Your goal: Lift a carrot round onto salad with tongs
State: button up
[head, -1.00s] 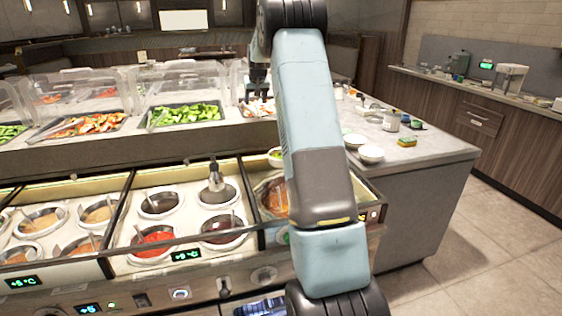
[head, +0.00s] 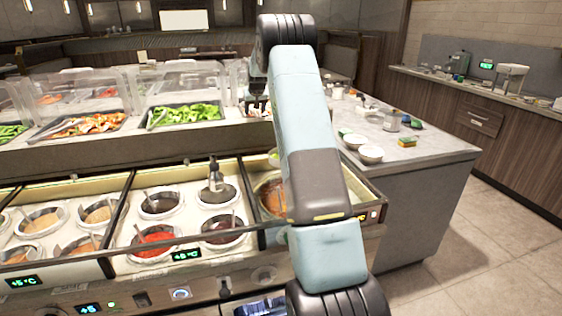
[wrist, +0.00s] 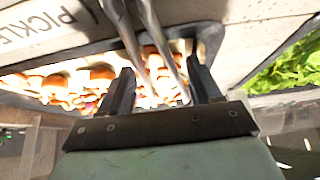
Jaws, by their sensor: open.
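In the wrist view, my gripper (wrist: 160,66) is open above a tray of overexposed orange-brown and white pieces (wrist: 65,82). Metal tongs (wrist: 150,35) run down the picture between its two fingers; I cannot tell whether the fingers touch them. No single carrot round can be made out. Green leafy salad (wrist: 290,66) lies in a separate tray at the right. In the head view, my gripper (head: 257,104) is small and partly hidden by my arm at the counter's back row. Green leaves (head: 190,113) fill a tray to its left there.
A sign reading "PICKLE" (wrist: 48,28) stands beside the tray. In the head view, clear plastic covers (head: 185,80) stand over the trays. Sauce wells (head: 158,203) line the front, one with an upright dark-topped dispenser (head: 215,178). White bowls (head: 370,154) sit on the right counter.

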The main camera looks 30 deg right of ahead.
jog(key=c, duration=0.7)
jog(key=shift+r, duration=0.1)
notch_tip(320, 180, up, 12)
dwell(0.6)
